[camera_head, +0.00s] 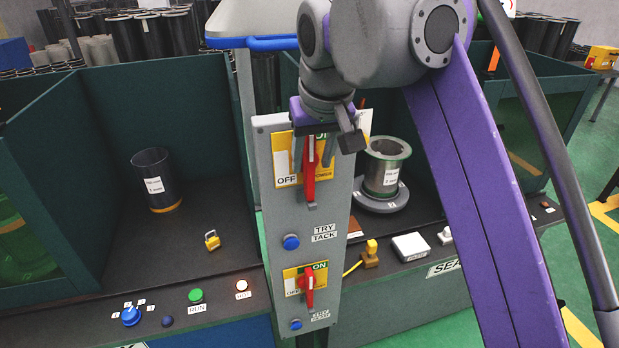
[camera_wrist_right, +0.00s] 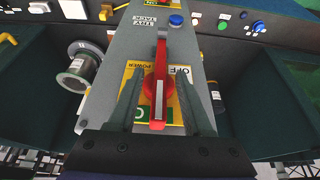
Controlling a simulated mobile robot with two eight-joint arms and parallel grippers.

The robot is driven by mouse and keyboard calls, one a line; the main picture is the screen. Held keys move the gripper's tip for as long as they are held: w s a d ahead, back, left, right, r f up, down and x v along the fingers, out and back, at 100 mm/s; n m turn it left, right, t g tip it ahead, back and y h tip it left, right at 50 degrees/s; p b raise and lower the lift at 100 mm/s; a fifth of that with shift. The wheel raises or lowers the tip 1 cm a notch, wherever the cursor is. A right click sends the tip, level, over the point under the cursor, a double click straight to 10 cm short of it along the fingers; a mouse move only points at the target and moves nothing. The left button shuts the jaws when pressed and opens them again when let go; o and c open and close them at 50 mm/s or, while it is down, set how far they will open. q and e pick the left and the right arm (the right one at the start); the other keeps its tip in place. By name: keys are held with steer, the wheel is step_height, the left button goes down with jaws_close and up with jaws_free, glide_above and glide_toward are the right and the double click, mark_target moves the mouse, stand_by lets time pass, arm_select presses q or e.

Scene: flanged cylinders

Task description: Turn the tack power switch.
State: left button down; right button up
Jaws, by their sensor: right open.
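The tack power switch is a red handle (camera_head: 309,176) on a yellow and white plate with OFF at its left and ON at its top, high on a grey upright panel (camera_head: 262,160). The handle stands vertical in the head view and also shows in the right wrist view (camera_wrist_right: 160,85). My right gripper (camera_head: 313,160) is open, with one finger on each side of the handle. In the right wrist view my right gripper (camera_wrist_right: 162,98) shows gaps between both fingers and the handle; I cannot tell whether either touches. My left gripper is out of view.
Below are a blue TRY TACK button (camera_head: 290,242) and a second red switch (camera_head: 307,286). A flanged cylinder (camera_head: 384,168) stands on a round base at right. A dark cylinder (camera_head: 154,182) and a yellow padlock (camera_head: 212,240) are in the left bay. Console buttons line the front edge.

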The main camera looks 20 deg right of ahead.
mark_target(311, 162)
steer(key=shift+b+x, duration=0.4)
steer(key=shift+x, duration=1.6)
jaws_close()
